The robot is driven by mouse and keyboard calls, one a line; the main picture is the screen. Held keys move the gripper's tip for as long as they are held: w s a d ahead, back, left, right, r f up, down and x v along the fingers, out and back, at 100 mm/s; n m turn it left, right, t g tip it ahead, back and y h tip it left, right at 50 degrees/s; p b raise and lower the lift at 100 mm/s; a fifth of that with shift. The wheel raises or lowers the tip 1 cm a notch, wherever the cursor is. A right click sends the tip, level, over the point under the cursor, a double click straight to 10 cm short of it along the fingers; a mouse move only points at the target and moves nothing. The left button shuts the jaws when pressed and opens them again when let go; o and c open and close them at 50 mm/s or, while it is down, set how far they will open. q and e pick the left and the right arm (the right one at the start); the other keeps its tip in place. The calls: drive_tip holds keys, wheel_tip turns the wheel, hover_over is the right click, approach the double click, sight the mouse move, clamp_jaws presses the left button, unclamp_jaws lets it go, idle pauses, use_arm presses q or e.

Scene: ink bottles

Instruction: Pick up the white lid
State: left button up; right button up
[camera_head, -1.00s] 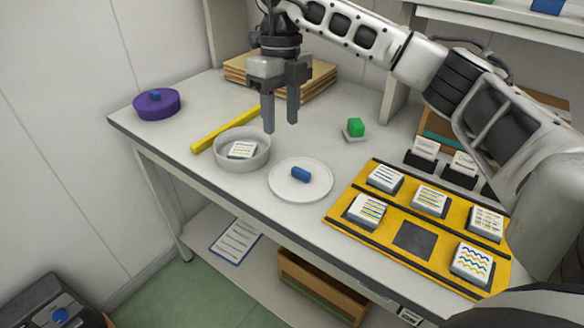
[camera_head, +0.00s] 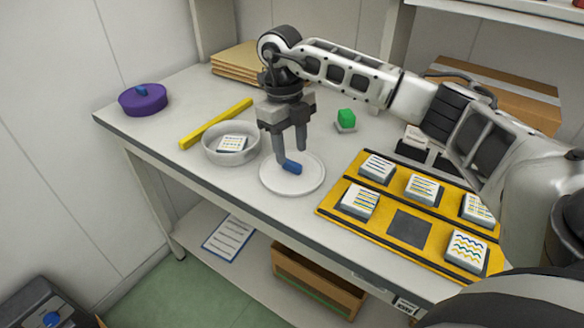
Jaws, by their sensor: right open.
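The white lid (camera_head: 276,181) is a flat round disc lying on the table, with a blue handle (camera_head: 292,167) at its middle. My right gripper (camera_head: 291,156) is open and points down over the lid, its fingertips close to the blue handle. I cannot tell whether the fingers touch the handle or straddle it. A round white dish (camera_head: 207,153) stands just left of the lid, with a patterned white block (camera_head: 232,144) inside. My left gripper does not show.
A purple lid (camera_head: 143,101) with a blue handle sits at the far left. A yellow bar (camera_head: 216,124) lies behind the dish. A yellow tray (camera_head: 334,210) with several patterned blocks is on the right.

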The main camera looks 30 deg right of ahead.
sight(292, 163)
wheel_tip(292, 163, down, 3)
drive_tip(key=shift+s+f, duration=0.1)
drive_tip(key=shift+f, duration=0.05)
drive_tip(key=shift+c, duration=0.2)
clamp_jaws()
